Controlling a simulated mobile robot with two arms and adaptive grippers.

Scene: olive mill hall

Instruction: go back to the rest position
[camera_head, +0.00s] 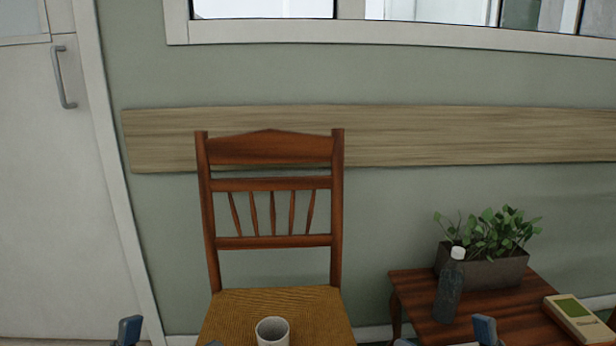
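My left gripper (171,337) shows only as fingertips at the bottom edge, left of the wooden chair (270,241). Its blue-grey tips are well apart and nothing shows between them. My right gripper (445,337) is also at the bottom edge, in front of the small wooden table (415,283). Its tips are apart too, with no held thing visible. The rest of both grippers is below the picture. A light mug (272,331) is on the chair's woven seat, between the two grippers and apart from both.
A white door (60,190) is at the left. A wooden board (450,133) runs along the green wall.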

